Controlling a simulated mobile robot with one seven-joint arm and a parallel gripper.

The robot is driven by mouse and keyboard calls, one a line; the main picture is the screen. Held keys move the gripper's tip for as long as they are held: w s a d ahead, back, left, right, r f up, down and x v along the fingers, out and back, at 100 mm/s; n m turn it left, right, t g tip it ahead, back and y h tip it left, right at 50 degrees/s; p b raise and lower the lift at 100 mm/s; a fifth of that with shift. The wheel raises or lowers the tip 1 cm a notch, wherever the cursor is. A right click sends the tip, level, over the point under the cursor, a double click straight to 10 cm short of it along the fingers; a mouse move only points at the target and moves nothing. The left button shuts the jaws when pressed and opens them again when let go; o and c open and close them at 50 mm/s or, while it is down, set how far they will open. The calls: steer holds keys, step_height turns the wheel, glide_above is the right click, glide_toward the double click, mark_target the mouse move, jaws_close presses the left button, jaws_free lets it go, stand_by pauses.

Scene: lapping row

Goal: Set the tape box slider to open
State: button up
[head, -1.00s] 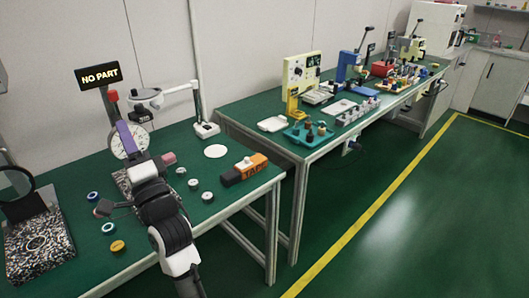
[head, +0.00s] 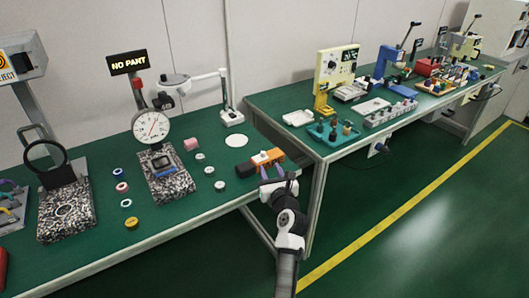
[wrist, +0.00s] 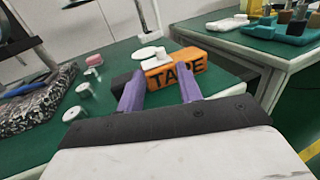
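The orange tape box (head: 262,157) lies near the right end of the left green table. In the wrist view the orange box (wrist: 183,72) shows the black word TAPE on its near side, with a dark part at its left end. A small white piece (wrist: 151,64) shows at its top left; I cannot tell surely whether it is the slider, or its setting. My gripper (head: 272,173) is at the near side of the box, its purple fingers pointing at it. In the wrist view the fingers (wrist: 160,91) are apart with nothing between them.
A white disc (head: 237,141) lies behind the box. Several small round parts and a dial gauge (head: 152,127) on a speckled base stand to the left. The jointed lamp-like arm (head: 190,78) rises behind. A second table (head: 330,150) with fixtures stands to the right.

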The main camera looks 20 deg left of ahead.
mark_target(264, 154)
steer(key=x, duration=0.9)
steer(key=shift+w+a, duration=0.2)
steer(key=shift+w, duration=0.1)
jaws_close()
